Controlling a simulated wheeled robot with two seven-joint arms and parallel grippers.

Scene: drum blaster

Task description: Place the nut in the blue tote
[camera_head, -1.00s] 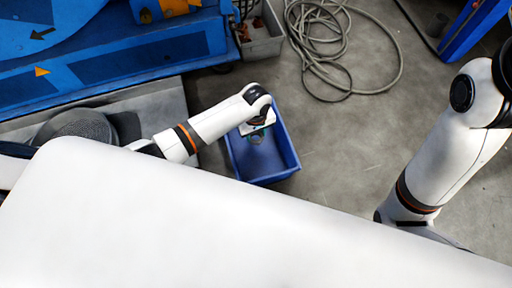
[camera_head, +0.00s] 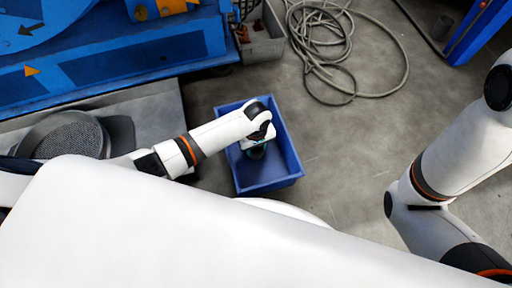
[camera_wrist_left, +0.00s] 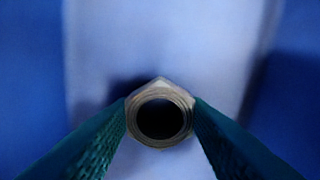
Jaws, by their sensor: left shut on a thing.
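The blue tote (camera_head: 272,177) stands on the floor near the centre of the head view. My left gripper (camera_head: 257,152) is over the tote's inside, pointing down. In the left wrist view, the left gripper's two green fingers are shut on the nut (camera_wrist_left: 160,92), a pale metal hex ring with a dark hole. Blurred blue tote surfaces (camera_wrist_left: 30,70) fill the background there. I cannot tell how far the nut is above the tote's bottom. In the head view the nut is hidden by the gripper. The right arm shows at the right, but its gripper is not in view.
A grey bin (camera_head: 262,36) with brownish parts stands behind the tote. A coiled grey cable (camera_head: 335,55) lies on the floor at the back. A large blue machine (camera_head: 120,55) fills the upper left. The floor right of the tote is clear.

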